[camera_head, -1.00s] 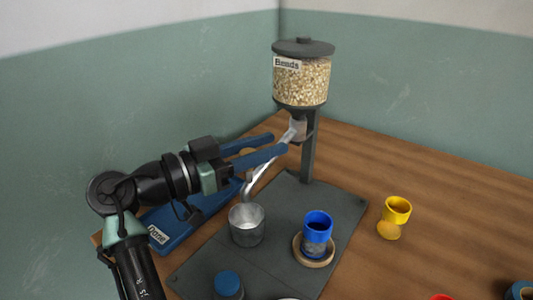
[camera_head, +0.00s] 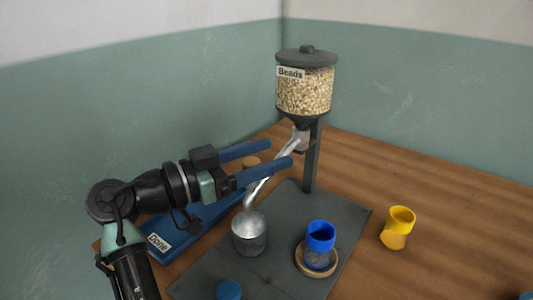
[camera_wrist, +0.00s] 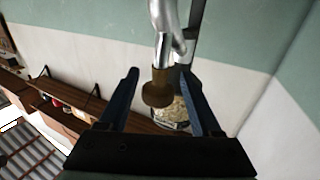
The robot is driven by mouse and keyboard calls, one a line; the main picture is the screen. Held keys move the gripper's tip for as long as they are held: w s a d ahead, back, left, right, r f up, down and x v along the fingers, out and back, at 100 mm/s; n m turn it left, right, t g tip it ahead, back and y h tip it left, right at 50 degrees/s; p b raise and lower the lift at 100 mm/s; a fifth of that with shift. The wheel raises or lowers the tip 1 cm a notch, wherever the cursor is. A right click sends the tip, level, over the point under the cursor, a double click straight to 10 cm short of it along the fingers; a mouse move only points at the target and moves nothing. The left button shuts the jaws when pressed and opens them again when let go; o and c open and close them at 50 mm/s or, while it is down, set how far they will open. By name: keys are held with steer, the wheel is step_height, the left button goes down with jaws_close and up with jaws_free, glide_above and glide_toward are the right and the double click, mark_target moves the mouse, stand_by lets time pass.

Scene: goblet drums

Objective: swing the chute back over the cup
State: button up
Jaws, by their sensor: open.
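The silvery metal chute (camera_head: 262,187) slopes from the hopper's outlet down to the left. Its lower end shows just above the rim of a grey metal cup (camera_head: 250,237). A blue cup (camera_head: 320,238) stands upright on a round wooden ring to the right. My gripper (camera_head: 279,154) is open, its two blue fingers reaching across the chute's upper part. In the wrist view, a brown knob (camera_wrist: 158,90) at the end of a silvery part (camera_wrist: 165,35) shows between the open fingers. I cannot tell whether the fingers touch anything.
The bead hopper (camera_head: 305,90) stands on a dark post (camera_head: 312,160) behind the chute. A blue tray (camera_head: 190,235) labelled "Done" lies left of the dark base plate. A yellow cup (camera_head: 398,228) stands on the table at right.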

steer(key=v, duration=1.2)
steer(key=shift+s+a+p, duration=0.25)
steer(key=shift+p, duration=0.05)
